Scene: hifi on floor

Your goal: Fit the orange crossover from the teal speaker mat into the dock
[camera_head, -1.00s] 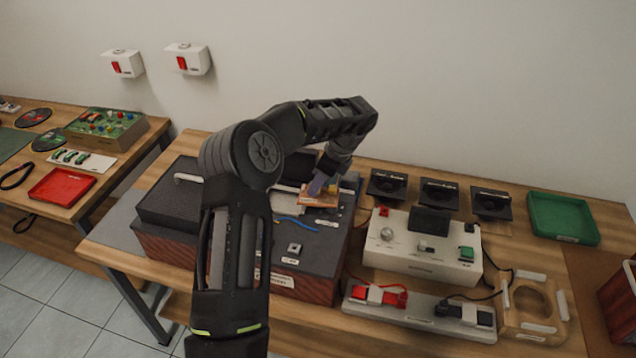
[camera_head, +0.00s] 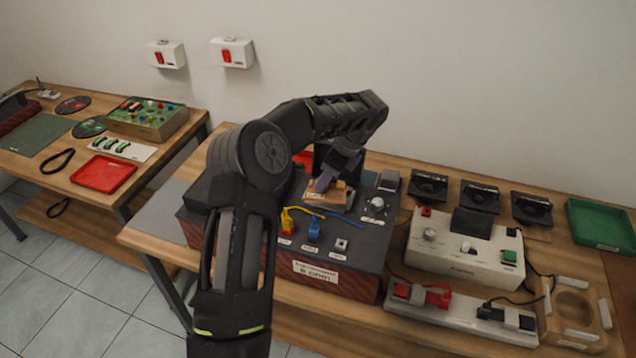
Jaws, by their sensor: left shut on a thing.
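My left gripper (camera_head: 326,180) is shut on the orange crossover (camera_head: 316,198), a small flat orange board with a yellow part on it. It holds the board over the dark top of a box with reddish-brown sides (camera_head: 350,283). Whether the board touches the box top I cannot tell. The box top carries a yellow plug (camera_head: 287,222), a blue plug (camera_head: 314,231), a small white square part (camera_head: 341,244) and a round knob (camera_head: 376,204). The dock is not clearly told apart there. A dull green mat (camera_head: 38,135) lies on the left table. My right gripper is out of view.
A white tester unit (camera_head: 450,262) stands right of the box, with a grey strip holding red and black clips (camera_head: 460,315) in front. Several black speakers (camera_head: 480,197) and a green tray (camera_head: 600,226) are behind. A red tray (camera_head: 103,174) is on the left table.

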